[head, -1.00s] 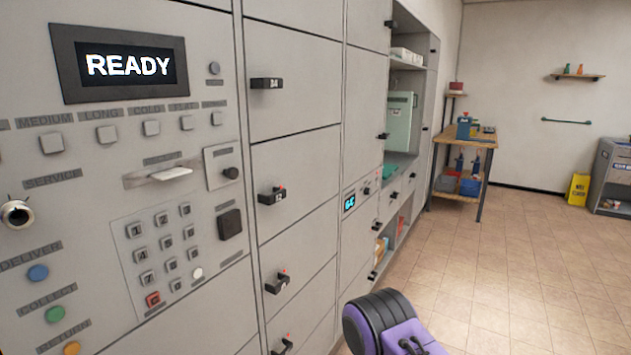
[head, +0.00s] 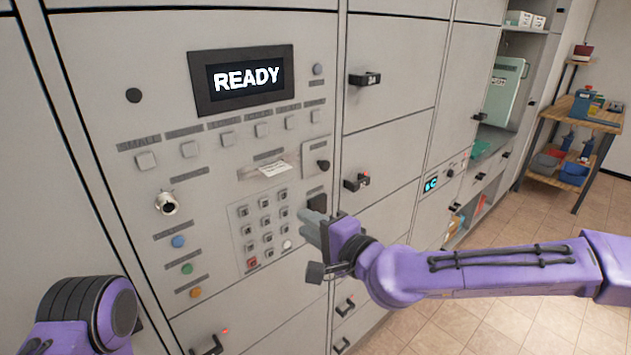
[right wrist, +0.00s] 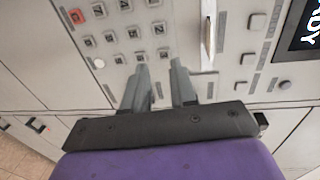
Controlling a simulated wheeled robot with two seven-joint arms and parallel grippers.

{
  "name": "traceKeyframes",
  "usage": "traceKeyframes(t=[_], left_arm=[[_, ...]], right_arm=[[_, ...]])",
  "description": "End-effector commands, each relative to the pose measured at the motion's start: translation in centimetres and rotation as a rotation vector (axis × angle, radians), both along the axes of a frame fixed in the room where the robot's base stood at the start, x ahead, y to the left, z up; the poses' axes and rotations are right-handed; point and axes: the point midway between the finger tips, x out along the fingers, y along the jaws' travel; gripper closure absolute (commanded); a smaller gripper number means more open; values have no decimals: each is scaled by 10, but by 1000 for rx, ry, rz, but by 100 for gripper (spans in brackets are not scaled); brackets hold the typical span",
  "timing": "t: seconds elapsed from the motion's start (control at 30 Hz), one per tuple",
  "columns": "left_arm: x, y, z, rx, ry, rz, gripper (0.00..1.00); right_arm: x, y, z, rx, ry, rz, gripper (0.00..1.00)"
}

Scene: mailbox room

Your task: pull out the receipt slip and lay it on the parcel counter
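The white receipt slip (head: 273,169) sticks out of a slot in the locker's control panel, above the keypad. It also shows edge-on in the right wrist view (right wrist: 208,38). My right gripper (head: 311,226) is in front of the panel, beside the keypad and below and to the right of the slip, not touching it. In the right wrist view my right gripper's fingers (right wrist: 159,75) are apart with nothing between them. Only a link of my left arm shows at the bottom left; its gripper is out of view. I cannot tell which surface is the parcel counter.
The panel has a READY screen (head: 245,80), a keypad (head: 264,222) and a metal lock (head: 166,203). Locker handles (head: 364,79) stick out to the right. A wooden table (head: 598,115) with several items stands at the back right. Tiled floor lies clear before it.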

Motion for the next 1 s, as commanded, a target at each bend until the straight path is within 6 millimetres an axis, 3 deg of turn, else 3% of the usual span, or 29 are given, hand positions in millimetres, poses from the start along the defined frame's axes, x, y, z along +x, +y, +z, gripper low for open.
traceKeyframes(t=[0.03, 0.1, 0.2, 0.37, 1.0], left_arm=[[0, 0, 7, 0, 0, 0, 77], [0, 0, 9, 0, 0, 0, 77], [0, 0, 10, 0, 0, 0, 77], [0, 0, 9, 0, 0, 0, 77], [0, 0, 11, 0, 0, 0, 77]], right_arm=[[3, -4, 30, 28, -37, -3, 73], [5, -7, 54, 53, -71, 0, 73], [6, -8, 69, 69, -96, 1, 73], [16, -1, 70, 68, -98, 2, 73], [87, 52, 68, 67, -96, 2, 73]])
